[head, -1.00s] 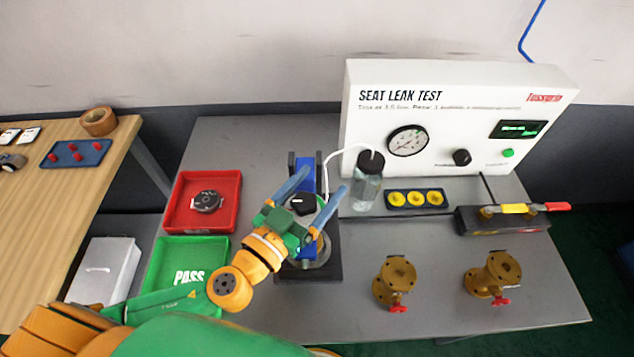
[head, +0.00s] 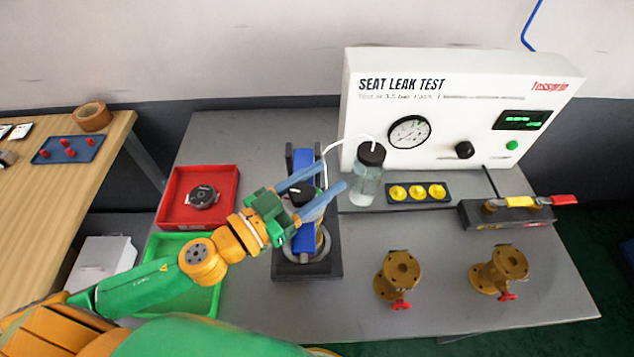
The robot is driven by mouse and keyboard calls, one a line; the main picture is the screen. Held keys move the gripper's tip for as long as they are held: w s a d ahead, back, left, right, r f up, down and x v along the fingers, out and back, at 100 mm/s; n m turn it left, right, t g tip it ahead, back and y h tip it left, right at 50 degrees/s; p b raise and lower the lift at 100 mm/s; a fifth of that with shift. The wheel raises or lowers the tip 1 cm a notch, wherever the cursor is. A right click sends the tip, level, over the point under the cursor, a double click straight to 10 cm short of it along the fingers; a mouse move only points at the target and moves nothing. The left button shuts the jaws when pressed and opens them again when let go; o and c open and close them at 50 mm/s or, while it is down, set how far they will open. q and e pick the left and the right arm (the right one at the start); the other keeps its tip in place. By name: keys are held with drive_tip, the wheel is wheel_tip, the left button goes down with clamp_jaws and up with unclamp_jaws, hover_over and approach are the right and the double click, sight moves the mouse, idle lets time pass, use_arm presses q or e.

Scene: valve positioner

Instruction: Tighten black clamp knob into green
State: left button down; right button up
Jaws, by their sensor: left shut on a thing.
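The black clamp knob (head: 300,191) sits on top of the blue clamp bar (head: 304,238) of the test fixture, whose black base (head: 308,271) stands mid-table. My left gripper (head: 333,174) reaches in from the left, with one blue-grey finger on each side of the knob. It is shut on the knob; the exact contact is partly hidden by the fingers and wrist. A round metal part shows under the bar. No green mark at the knob can be made out. My right gripper is out of view.
A bottle (head: 368,176) with a white tube stands close right of my fingertips, before the seat leak test panel (head: 450,115). A red tray (head: 228,184) holds a dark round part; a green tray (head: 208,300) lies nearer. Two brass valves (head: 400,272) stand right, with clear table around them.

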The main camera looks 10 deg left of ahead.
use_arm(q)
drive_tip(key=m+g+h, duration=0.3)
drive_tip(key=shift+s+d+b, duration=0.25)
drive_tip(key=shift+d+b, duration=0.05)
drive_tip(key=shift+b, duration=0.05)
drive_tip(key=shift+s+d+f+m+g+h+b, duration=0.15)
drive_tip(key=shift+s+m+g+b, duration=1)
drive_tip(key=shift+m+g, duration=2.05)
drive_tip(key=shift+s+a+r+m+g+h+b, duration=0.1)
drive_tip(key=shift+s+m+g+b, duration=0.3)
drive_tip(key=shift+m+g+b, duration=2.75)
drive_tip(key=shift+s+d+f+m+g+h+b, duration=0.15)
drive_tip(key=shift+s+m+g, duration=0.95)
drive_tip(key=shift+g, duration=3.95)
drive_tip(key=shift+w+a+r+m, duration=0.15)
drive_tip(key=shift+w+m, duration=0.15)
drive_tip(key=shift+m, duration=0.15)
drive_tip(key=shift+c, duration=1.4)
unclamp_jaws()
